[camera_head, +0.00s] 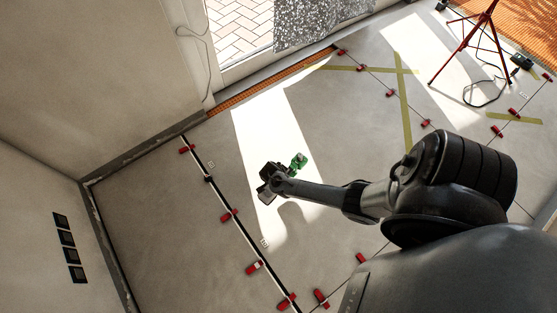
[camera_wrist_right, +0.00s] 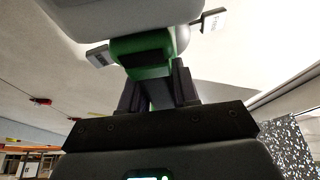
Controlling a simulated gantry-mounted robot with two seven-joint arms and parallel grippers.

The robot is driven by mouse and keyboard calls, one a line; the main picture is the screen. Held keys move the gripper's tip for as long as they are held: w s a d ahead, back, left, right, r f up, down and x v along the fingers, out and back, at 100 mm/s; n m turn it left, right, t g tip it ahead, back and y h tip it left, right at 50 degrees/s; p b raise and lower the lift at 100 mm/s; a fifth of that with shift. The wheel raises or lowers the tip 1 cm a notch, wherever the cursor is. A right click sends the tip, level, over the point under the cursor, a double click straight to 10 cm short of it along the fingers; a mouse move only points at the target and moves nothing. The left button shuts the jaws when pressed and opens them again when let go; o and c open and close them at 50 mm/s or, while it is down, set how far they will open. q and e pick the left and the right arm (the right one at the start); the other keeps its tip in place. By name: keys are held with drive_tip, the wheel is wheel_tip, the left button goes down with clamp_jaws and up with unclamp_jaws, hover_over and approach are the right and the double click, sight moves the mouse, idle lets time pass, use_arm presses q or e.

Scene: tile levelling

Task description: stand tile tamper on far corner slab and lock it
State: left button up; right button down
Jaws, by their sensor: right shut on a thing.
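My right gripper (camera_head: 283,172) reaches in from the lower right in the head view and hangs above the pale floor slabs. The green tile tamper (camera_head: 299,161) is at its end. In the right wrist view the two dark fingers of my right gripper (camera_wrist_right: 158,92) are shut on the tamper's green handle part (camera_wrist_right: 150,62). Its wide grey body (camera_wrist_right: 125,15) fills the top of that view, with small light tabs at each side. Whether the tamper touches a slab cannot be told. The slab along the walls (camera_head: 170,225) lies left of the gripper. My left gripper is not in view.
Red clips (camera_head: 229,215) sit along the dark joints between slabs. A red tripod (camera_head: 470,45) stands at the upper right with a cable by it. Yellow tape (camera_head: 403,100) crosses the floor. Walls close off the left side; a doorway (camera_head: 237,30) opens at the top.

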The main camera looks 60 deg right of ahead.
drive_tip(key=s+d+r+p, duration=0.5)
drive_tip(key=s, duration=0.1)
wheel_tip(320, 180, up, 8)
drive_tip(key=p, duration=0.9)
hover_over(302, 168)
drive_tip(key=s+a, duration=0.1)
drive_tip(key=s, duration=0.1)
drive_tip(key=shift+w+a+f, duration=0.1)
drive_tip(key=shift+a+f, duration=0.05)
drive_tip(key=shift+a, duration=0.05)
idle(0.4)
